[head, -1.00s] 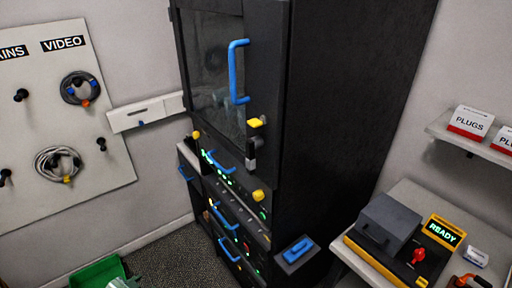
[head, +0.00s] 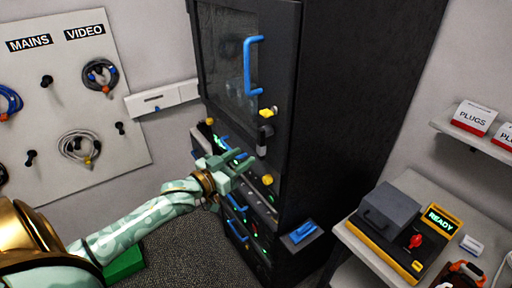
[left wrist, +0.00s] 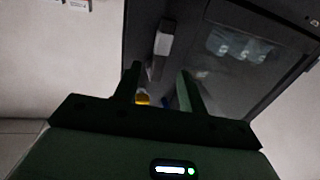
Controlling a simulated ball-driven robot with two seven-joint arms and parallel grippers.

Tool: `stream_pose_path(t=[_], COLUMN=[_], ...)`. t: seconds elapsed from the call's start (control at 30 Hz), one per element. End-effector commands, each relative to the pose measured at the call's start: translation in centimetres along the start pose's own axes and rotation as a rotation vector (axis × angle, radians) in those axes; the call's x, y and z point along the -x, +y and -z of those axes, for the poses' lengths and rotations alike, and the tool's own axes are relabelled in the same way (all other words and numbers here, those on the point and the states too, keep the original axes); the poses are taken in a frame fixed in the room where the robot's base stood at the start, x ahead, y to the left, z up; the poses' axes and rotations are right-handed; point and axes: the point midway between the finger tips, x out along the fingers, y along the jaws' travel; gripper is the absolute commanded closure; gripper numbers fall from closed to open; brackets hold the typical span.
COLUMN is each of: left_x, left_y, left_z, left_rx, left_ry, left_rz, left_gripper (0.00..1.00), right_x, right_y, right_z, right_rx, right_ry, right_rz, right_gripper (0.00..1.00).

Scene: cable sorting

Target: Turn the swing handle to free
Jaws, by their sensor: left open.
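The swing handle (head: 262,142) is a dark upright lever with a grey end. It hangs below a yellow piece (head: 267,113) on the front of the black cabinet. In the left wrist view a grey-ended lever (left wrist: 164,42) shows just beyond the fingers, apart from them. My left gripper (head: 243,162) is open and empty, slightly left of and below the handle in the head view. In the left wrist view the left gripper's two fingers (left wrist: 158,88) stand apart, with a small yellow part (left wrist: 143,99) seen between them. My right gripper is not in view.
A blue door handle (head: 249,66) is above the lever. Rack units with blue handles and a yellow knob (head: 267,180) sit below. A cable board (head: 110,150) hangs on the left. At right, a bench holds a tester reading READY (head: 440,222). Floor left of the cabinet holds a green bin (head: 124,264).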

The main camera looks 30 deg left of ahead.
Motion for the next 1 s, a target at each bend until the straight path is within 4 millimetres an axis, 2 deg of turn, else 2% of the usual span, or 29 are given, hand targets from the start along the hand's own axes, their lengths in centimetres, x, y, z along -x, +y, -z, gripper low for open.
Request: stream_pose_path(t=[0.1,0.3,0.43,0.7,0.83,0.87,1.0], left_x=[-2.8,-5.7,-6.4,-6.5,-6.4,-6.4,-6.4], left_y=[0.0,0.0,0.0,0.0,0.0,0.0,0.0], left_z=[0.2,0.1,0.0,-0.1,-0.1,-0.1,0.0], left_rx=[0.001,0.0,0.0,0.0,0.0,0.0,-0.001], left_ry=[0.004,0.001,0.0,-0.001,-0.001,-0.001,-0.001], left_rz=[0.001,0.0,0.0,0.0,0.0,0.0,0.0], left_gripper=[0.59,0.59,0.59,0.59,0.95,1.0,1.0], right_x=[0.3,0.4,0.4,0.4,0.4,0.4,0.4], right_y=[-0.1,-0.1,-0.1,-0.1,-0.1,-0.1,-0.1], right_z=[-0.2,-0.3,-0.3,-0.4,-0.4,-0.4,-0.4], right_rx=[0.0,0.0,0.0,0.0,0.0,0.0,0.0], right_ry=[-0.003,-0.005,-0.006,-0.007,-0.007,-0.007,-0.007], right_rz=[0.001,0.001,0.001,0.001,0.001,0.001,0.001], right_gripper=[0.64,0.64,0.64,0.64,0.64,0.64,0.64])
